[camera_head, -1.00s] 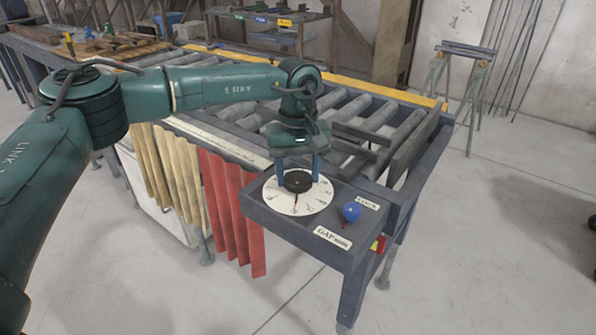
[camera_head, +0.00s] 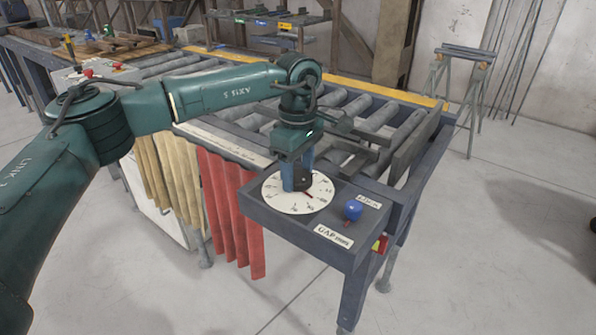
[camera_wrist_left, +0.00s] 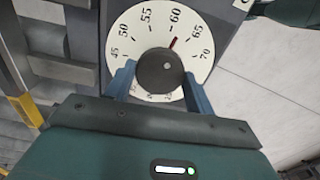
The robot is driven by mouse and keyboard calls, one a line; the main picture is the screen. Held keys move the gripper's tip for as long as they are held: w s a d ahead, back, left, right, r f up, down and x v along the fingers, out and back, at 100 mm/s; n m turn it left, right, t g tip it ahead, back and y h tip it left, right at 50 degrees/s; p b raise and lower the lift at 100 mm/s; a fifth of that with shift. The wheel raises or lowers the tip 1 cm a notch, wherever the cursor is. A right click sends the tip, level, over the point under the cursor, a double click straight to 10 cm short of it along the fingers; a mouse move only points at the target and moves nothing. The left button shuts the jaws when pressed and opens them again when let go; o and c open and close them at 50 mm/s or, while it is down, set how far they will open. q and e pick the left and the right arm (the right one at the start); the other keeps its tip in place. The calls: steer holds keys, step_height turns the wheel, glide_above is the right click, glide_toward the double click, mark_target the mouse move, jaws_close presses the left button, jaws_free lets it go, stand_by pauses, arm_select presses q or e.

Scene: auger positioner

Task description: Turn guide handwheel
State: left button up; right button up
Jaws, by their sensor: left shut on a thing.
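The guide handwheel is a round black knob (camera_wrist_left: 161,70) at the middle of a white dial (camera_head: 318,199) with numbers around its edge. The dial lies on a dark box at the near corner of the roller table. My left gripper (camera_wrist_left: 158,80) is shut on the knob, with one blue finger on each side. In the head view the same gripper (camera_head: 298,186) comes down from above, and its fingers partly hide the knob. My right gripper does not show.
A blue lock knob (camera_head: 353,209) stands on the same box, right of the dial, beside a "LOCK" label. A "GAP" label (camera_head: 333,236) is at the front edge. Rollers (camera_head: 393,138) lie behind. Red strips (camera_head: 231,215) hang at the left.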

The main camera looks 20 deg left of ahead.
arm_select(q)
steer(key=n, duration=0.5)
steer(key=shift+n+b, duration=0.3)
steer(key=shift+b, duration=0.05)
steer(key=n, duration=0.5)
steer(key=n+b, duration=0.1)
steer(key=n, duration=0.4)
steer(key=shift+n, duration=0.4)
steer(key=n, duration=0.5)
steer(key=shift+r+n, duration=0.1)
steer(key=shift+n, duration=0.2)
steer(key=n, duration=1)
steer(key=shift+n+b, duration=0.4)
steer(key=n, duration=1.1)
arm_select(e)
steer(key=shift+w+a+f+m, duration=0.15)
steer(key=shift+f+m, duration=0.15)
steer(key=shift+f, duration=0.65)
arm_select(q)
steer(key=shift+n, duration=0.3)
